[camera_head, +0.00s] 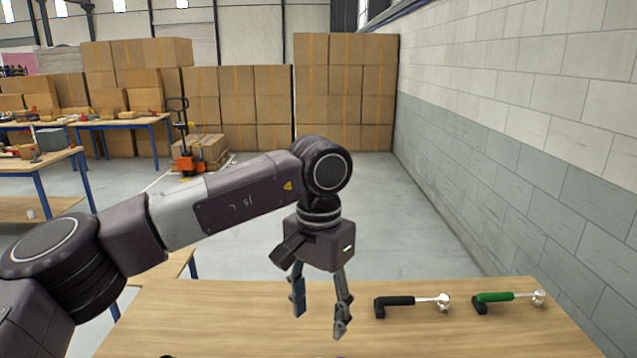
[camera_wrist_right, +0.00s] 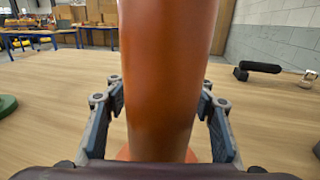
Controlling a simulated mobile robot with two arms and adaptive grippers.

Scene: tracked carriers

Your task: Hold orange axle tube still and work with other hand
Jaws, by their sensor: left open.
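An orange axle tube (camera_wrist_right: 165,75) stands large in the right wrist view, with part of an orange foot at its lower end. My right gripper (camera_wrist_right: 160,98) has one finger on each side of the tube. Its fingertips meet the tube's edges in the picture, but whether they press on it cannot be told. The head view shows neither the tube nor my right gripper. My left gripper (camera_head: 318,323) is open and empty, pointing down above the wooden table (camera_head: 240,320). It is left of a black-handled tool (camera_head: 408,302).
A green-handled tool (camera_head: 508,297) lies right of the black-handled one. A green round object (camera_wrist_right: 6,104) shows at the left edge of the right wrist view. A block wall (camera_head: 540,130) runs along the right. Cardboard boxes (camera_head: 345,95) stand behind.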

